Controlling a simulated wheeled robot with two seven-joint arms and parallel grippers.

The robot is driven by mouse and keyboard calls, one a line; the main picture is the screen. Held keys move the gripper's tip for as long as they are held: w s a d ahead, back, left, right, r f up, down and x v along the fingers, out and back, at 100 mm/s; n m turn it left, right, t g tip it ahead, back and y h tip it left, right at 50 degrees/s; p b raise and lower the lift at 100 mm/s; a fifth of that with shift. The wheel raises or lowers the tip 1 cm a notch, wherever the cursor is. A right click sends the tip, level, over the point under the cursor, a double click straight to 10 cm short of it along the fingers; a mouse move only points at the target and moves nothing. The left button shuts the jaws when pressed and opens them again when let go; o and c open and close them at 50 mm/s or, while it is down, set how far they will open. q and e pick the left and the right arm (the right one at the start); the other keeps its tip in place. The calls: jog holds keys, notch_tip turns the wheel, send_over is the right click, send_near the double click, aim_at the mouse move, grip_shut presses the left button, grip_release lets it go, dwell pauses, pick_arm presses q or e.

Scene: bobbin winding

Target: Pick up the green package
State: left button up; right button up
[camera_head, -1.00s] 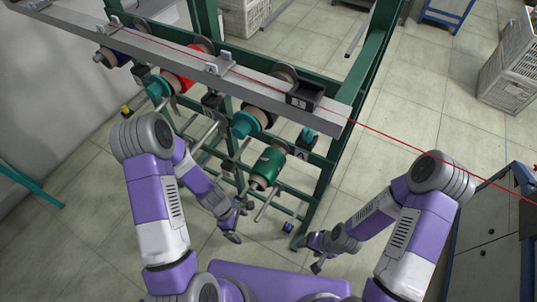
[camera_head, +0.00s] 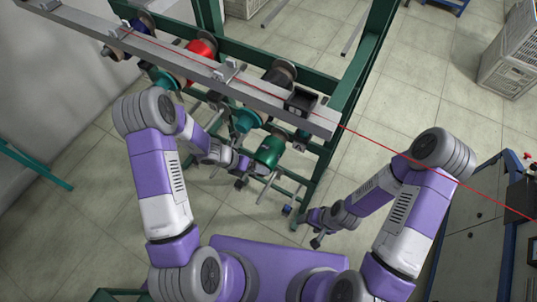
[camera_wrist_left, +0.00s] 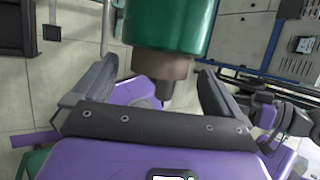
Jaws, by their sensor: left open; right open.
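The green package (camera_head: 270,151) is a shiny green bobbin on the rack, below the grey rail and near its right end. In the left wrist view the green package (camera_wrist_left: 172,24) fills the top middle, and its brown core end (camera_wrist_left: 158,67) points toward my gripper. My left gripper (camera_head: 242,171) is just left of the package in the head view. In the wrist view my left gripper (camera_wrist_left: 157,72) is open, its two fingers on either side of the core end; contact cannot be told. My right gripper (camera_head: 317,239) is open, low and right of the rack, away from the package.
The green rack (camera_head: 340,105) carries a long grey rail (camera_head: 185,62) with a red thread running right. Red (camera_head: 201,56) and teal bobbins (camera_head: 245,119) sit close by. A blue-edged cabinet (camera_head: 465,245) stands at right, a grey crate (camera_head: 510,55) at upper right.

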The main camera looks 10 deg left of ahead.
pick_arm(q)
jog(key=shift+w+d+f, duration=0.1)
jog(key=shift+d+f, duration=0.2)
jog(key=shift+f, duration=0.15)
jog(key=c, duration=1.2)
jog(key=shift+r, duration=0.1)
jog(key=shift+c, duration=0.7)
jog(key=shift+r, duration=0.15)
